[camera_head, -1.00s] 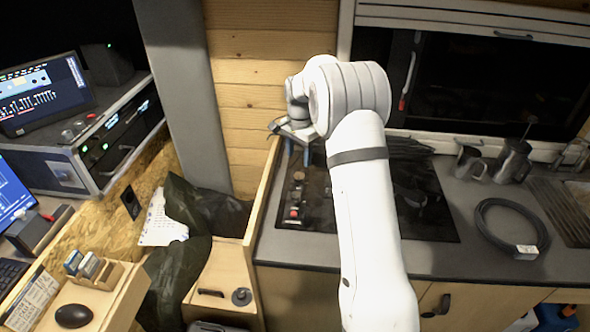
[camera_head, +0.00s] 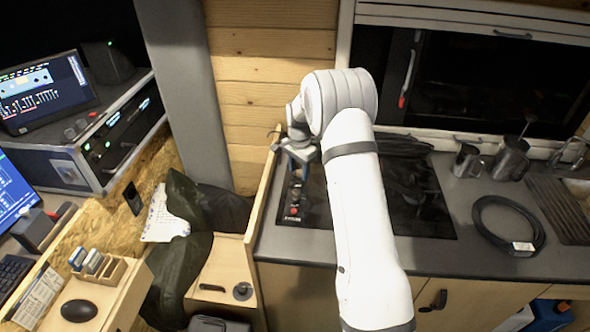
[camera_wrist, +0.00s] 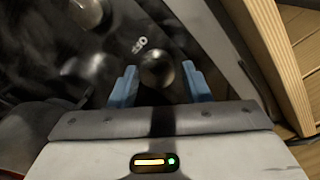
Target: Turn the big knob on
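A round, dark metallic knob (camera_wrist: 157,70) sits on the dark cooktop panel, with small white markings beside it in the wrist view. Another rounded knob (camera_wrist: 88,12) shows at the top left of that view, and I cannot tell for sure which is the big one. My gripper (camera_wrist: 158,84) is open, its blue fingers pointing at the panel on either side of the nearer knob. I see no clear contact. In the head view my gripper (camera_head: 300,158) is over the left strip of the cooktop and hides part of the controls.
A small red-topped control (camera_head: 294,211) is near the front of that strip. A wooden partition (camera_head: 263,190) rises close on the left. The black cooktop (camera_head: 425,210) extends right, with a coiled black cable (camera_head: 507,224) and metal jugs (camera_head: 512,160) beyond it.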

